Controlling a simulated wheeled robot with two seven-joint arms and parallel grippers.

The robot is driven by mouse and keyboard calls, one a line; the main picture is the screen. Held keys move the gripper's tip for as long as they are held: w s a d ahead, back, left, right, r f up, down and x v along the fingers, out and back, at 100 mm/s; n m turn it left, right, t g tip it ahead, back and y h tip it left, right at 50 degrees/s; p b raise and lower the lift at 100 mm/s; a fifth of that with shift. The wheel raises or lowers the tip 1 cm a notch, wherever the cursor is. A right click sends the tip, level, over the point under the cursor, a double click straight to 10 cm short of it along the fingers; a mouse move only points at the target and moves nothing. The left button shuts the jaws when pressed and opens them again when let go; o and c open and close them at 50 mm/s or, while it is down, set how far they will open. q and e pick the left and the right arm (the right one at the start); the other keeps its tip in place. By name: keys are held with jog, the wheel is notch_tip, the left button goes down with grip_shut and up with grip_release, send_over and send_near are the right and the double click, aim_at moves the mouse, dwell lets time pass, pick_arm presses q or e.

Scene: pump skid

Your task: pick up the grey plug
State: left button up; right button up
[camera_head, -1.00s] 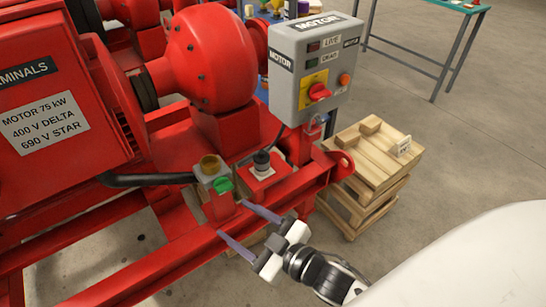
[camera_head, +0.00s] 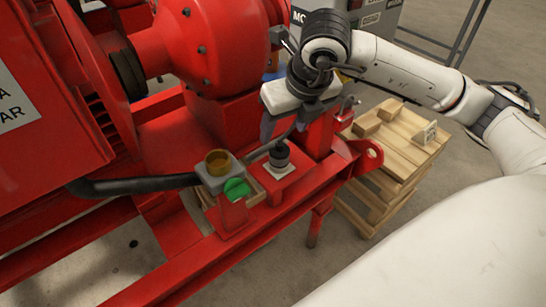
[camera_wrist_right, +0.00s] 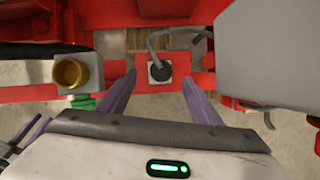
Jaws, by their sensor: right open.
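The dark grey plug (camera_head: 279,155) stands upright on a small pale square plate on the red skid, with a grey cable rising from its top. In the right wrist view the plug (camera_wrist_right: 159,70) shows between and beyond my fingertips. My left gripper is not in view.
Left of the plug is a grey box with a brass ring (camera_head: 218,162) and a green connector (camera_head: 236,189). A black hose (camera_head: 130,183) runs to it. The red pump (camera_head: 215,45) stands behind. A wooden pallet (camera_head: 400,140) is at the right. The motor control box (camera_head: 383,18) is partly hidden by my arm.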

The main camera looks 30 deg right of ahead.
aim_at(281, 144)
jog(key=x, duration=0.4)
jog(key=shift+s+f, duration=0.1)
jog(key=shift+s, duration=0.1)
jog(key=x, duration=0.5)
jog(key=shift+d+f+b, duration=0.1)
jog(key=shift+d+b, duration=0.05)
jog(key=shift+b, duration=0.2)
jog(key=c, duration=1.3)
jog(key=shift+r+p, duration=2.15)
jog(key=shift+r, duration=11.9)
